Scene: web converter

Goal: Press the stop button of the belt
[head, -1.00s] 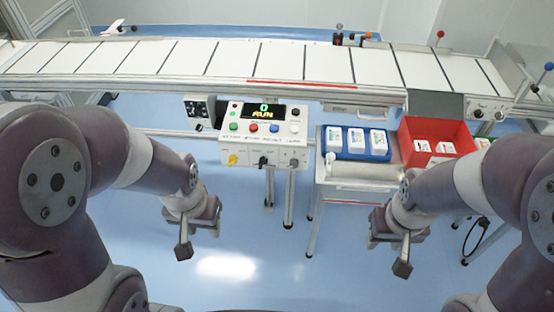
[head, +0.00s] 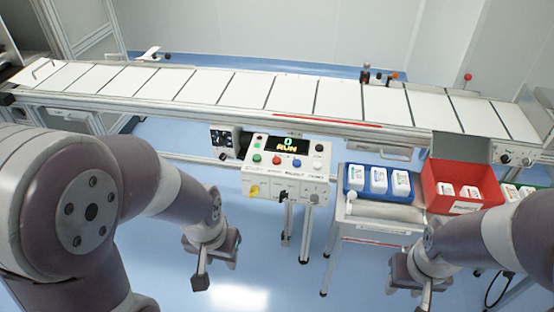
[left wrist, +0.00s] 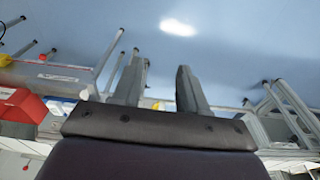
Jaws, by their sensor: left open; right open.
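The control panel (head: 254,182) of the belt stands in front of the conveyor belt (head: 235,88). Its display (head: 287,145) reads 0 and RUN. My right gripper (head: 425,298) is open, low at the right, partly cut off by the frame edge.
Open blue floor (head: 265,265) lies before the panel.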

